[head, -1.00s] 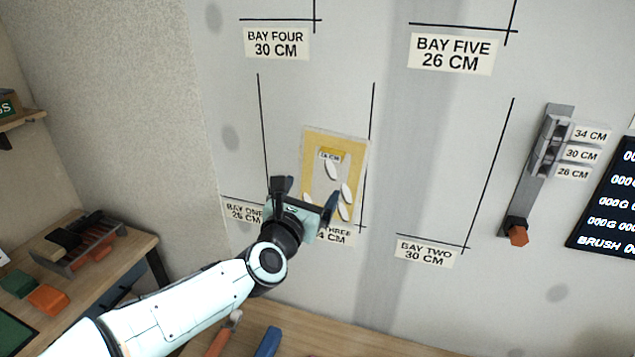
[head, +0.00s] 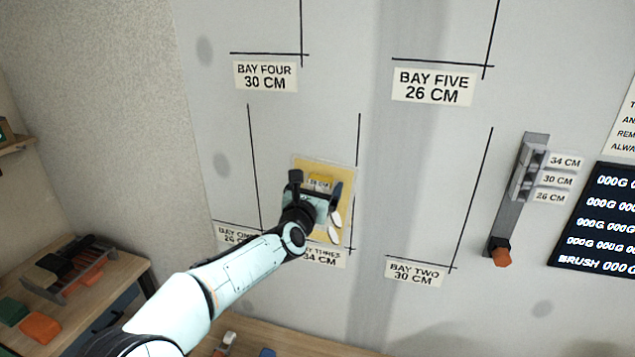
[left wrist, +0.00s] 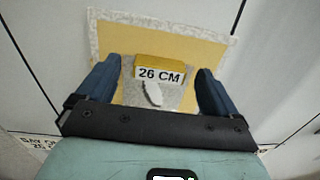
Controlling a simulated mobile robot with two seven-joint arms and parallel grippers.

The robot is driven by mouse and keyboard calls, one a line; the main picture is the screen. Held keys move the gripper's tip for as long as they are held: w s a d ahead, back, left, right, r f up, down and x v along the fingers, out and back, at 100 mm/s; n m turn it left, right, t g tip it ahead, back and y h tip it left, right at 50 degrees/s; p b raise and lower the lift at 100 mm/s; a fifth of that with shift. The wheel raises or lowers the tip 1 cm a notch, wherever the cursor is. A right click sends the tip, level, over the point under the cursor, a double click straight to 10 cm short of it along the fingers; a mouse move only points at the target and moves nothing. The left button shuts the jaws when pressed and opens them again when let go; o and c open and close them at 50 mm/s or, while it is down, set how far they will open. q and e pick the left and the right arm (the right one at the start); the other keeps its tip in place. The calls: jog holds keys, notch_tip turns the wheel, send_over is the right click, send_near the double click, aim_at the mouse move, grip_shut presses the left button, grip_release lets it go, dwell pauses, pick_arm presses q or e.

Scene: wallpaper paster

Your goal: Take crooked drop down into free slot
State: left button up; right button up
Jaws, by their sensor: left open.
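The crooked drop (head: 345,172) is a yellow sheet with a pale border and white leaf shapes. It hangs tilted on the wall inside the bay three outline. In the left wrist view the drop (left wrist: 205,52) carries a yellow block with a 26 CM label (left wrist: 160,74). My left gripper (head: 318,184) is in front of the drop and hides part of it. In the left wrist view the left gripper (left wrist: 155,84) is open, with its blue fingers on either side of the yellow block. I cannot tell if they touch it. My right gripper is not in view.
Bay four (head: 265,77), bay five (head: 433,87) and bay two (head: 415,272) are marked by labels and black lines on the wall. A grey rail (head: 512,205) with 34, 30 and 26 CM tags hangs to the right. A wooden bench (head: 92,285) is at lower left.

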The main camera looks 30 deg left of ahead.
pick_arm(q)
jog(key=shift+w, duration=0.1)
jog(key=c, duration=1.2)
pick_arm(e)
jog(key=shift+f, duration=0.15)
pick_arm(q)
jog(key=shift+b+v, duration=0.75)
jog(key=shift+v, duration=0.5)
jog(key=shift+b+v, duration=0.45)
jog(key=shift+v, duration=0.55)
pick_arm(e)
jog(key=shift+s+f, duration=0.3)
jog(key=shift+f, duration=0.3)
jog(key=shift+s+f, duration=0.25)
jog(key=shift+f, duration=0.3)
pick_arm(q)
jog(key=shift+s, duration=0.3)
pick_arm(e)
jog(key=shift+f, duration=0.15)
pick_arm(q)
jog(key=b+v, duration=0.2)
jog(key=v, duration=0.5)
jog(key=shift+b, duration=0.3)
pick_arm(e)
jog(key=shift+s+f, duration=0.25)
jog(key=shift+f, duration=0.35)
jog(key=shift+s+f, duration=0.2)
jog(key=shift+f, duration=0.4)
